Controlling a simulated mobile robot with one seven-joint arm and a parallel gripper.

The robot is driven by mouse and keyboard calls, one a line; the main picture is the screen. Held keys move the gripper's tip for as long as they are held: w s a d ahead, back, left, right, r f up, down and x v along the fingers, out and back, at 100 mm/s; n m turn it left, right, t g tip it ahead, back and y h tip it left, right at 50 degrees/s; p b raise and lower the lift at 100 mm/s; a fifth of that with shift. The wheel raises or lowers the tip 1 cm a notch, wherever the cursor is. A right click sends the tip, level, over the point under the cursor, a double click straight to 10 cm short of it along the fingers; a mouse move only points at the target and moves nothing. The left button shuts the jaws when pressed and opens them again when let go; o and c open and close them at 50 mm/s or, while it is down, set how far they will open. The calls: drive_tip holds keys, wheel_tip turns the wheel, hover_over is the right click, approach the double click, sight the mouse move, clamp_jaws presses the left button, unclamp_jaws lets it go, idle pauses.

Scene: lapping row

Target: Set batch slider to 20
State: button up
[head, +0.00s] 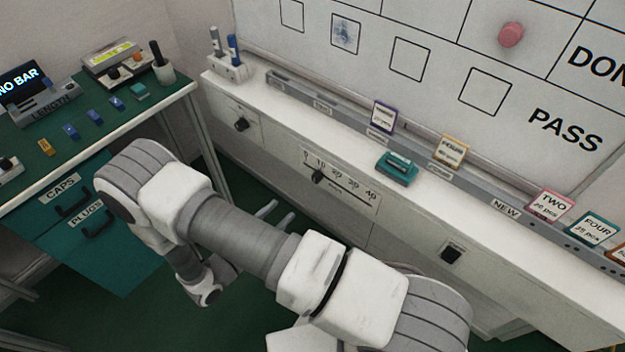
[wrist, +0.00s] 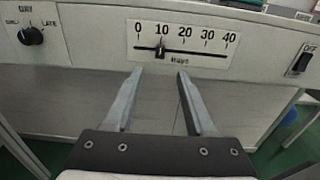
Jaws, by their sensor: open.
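The batch slider (wrist: 180,43) is a white scale plate on the front of the ledge, marked 0, 10, 20, 30 and 40 in the wrist view. Its small black knob (wrist: 160,51) stands at about the 10 mark. In the head view the slider plate (head: 338,182) shows with its knob (head: 318,176) near 10. My gripper (wrist: 157,72) is open and empty in the wrist view, its two fingers pointing at the panel just below the scale. In the head view its fingers (head: 276,216) show beyond my arm, below the plate; the rest is hidden.
A rotary knob (wrist: 31,36) is left of the slider, and a black OFF switch (wrist: 301,61) is right of it. On the ledge are a teal block (head: 397,168) and several cards. A green bench (head: 130,130) stands at the left.

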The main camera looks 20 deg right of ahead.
sight(314, 178)
drive_tip(key=x, duration=1.3)
drive_tip(key=shift+w+d+b, duration=0.15)
drive_tip(key=shift+d+b, duration=0.1)
drive_tip(key=shift+b, duration=0.15)
drive_tip(key=shift+c, duration=0.3)
clamp_jaws()
idle(0.4)
